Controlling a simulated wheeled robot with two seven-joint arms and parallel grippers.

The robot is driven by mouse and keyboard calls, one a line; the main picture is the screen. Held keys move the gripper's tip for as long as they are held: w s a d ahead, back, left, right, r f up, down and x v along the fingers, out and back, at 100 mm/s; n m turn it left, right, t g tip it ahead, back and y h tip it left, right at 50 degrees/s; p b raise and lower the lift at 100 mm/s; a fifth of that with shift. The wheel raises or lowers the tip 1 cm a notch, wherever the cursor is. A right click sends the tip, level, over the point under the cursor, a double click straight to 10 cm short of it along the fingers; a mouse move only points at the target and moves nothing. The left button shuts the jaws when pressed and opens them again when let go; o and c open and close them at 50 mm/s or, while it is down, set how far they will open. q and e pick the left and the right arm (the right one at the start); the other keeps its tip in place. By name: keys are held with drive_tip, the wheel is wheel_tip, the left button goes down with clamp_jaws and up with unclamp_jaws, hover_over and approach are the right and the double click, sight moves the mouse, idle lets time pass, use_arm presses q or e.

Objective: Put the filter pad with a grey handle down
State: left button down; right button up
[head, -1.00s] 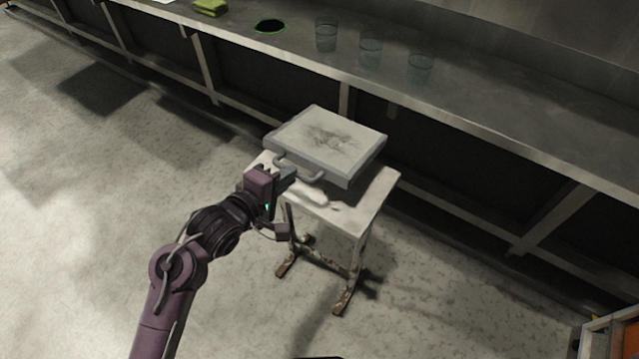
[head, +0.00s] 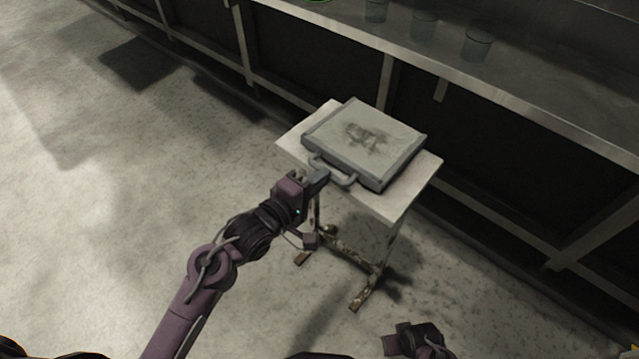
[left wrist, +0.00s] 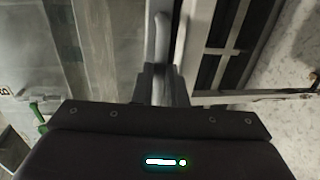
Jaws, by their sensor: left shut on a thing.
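The filter pad (head: 368,138) is a flat, grey-framed slab with a pale, dark-stained face turned up. Its grey handle (head: 340,180) is on the near side. My left gripper (head: 320,176) is shut on the left part of the handle. In the left wrist view the handle (left wrist: 162,35) runs up from between the fingers. The pad lies flat over the top of a small white stool (head: 400,203) and looks to be on it or very close above it; its underside is hidden. My right gripper (head: 405,340) shows only partly at the bottom edge, away from the pad; its jaws are unclear.
The stool has rusty, worn legs on a speckled floor. Behind it runs a long metal counter (head: 540,85) with several clear glasses (head: 424,24) on top and dark panels below. The floor left of the stool is free.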

use_arm(q)
drive_tip(key=shift+f, duration=0.5)
drive_tip(key=c, duration=1.5)
unclamp_jaws()
drive_tip(key=shift+o, duration=0.2)
use_arm(e)
drive_tip(key=shift+w+a+r, duration=0.1)
drive_tip(key=shift+r, duration=0.15)
